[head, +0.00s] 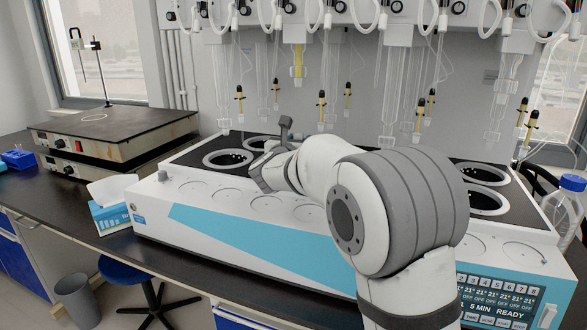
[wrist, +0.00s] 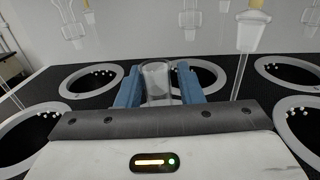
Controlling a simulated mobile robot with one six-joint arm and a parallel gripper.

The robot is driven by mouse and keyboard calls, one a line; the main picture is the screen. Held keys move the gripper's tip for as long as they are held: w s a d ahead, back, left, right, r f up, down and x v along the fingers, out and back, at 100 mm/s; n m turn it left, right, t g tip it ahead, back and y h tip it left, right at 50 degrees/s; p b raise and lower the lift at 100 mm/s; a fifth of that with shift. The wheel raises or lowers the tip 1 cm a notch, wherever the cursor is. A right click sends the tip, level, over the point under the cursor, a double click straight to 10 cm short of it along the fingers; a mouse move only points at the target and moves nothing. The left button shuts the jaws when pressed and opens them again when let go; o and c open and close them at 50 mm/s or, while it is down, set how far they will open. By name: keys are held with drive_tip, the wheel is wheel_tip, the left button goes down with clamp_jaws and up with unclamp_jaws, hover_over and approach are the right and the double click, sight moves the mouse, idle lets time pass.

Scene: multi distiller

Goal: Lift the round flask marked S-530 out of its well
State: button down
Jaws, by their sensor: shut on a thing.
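In the wrist view my gripper (wrist: 157,92) has its two blue fingers closed on the sides of a clear glass neck (wrist: 156,78). The neck stands upright between the fingers. The round body below it is hidden by the gripper, and no S-530 mark can be read. I cannot tell how the flask sits relative to its well. A ringed well (wrist: 212,80) with white beads inside shows just behind the fingers. In the head view my arm reaches over the distiller (head: 260,230), and its wrist hides the fingertips and the flask.
More open wells (head: 228,159) with pale rims lie left and right on the black top. Glass tubes (head: 392,90) and yellow-black fittings (head: 322,108) hang above and behind the gripper. A hotplate (head: 110,135) and tissue box (head: 112,210) stand left, a plastic bottle (head: 565,205) right.

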drive_tip(key=shift+a+f, duration=0.1)
drive_tip(key=shift+f, duration=0.15)
drive_tip(key=shift+w+r+p, duration=0.1)
drive_tip(key=shift+r+p, duration=0.25)
drive_tip(key=shift+r, duration=0.25)
drive_tip(key=shift+r+p, duration=1.9)
drive_tip(key=shift+r, duration=2)
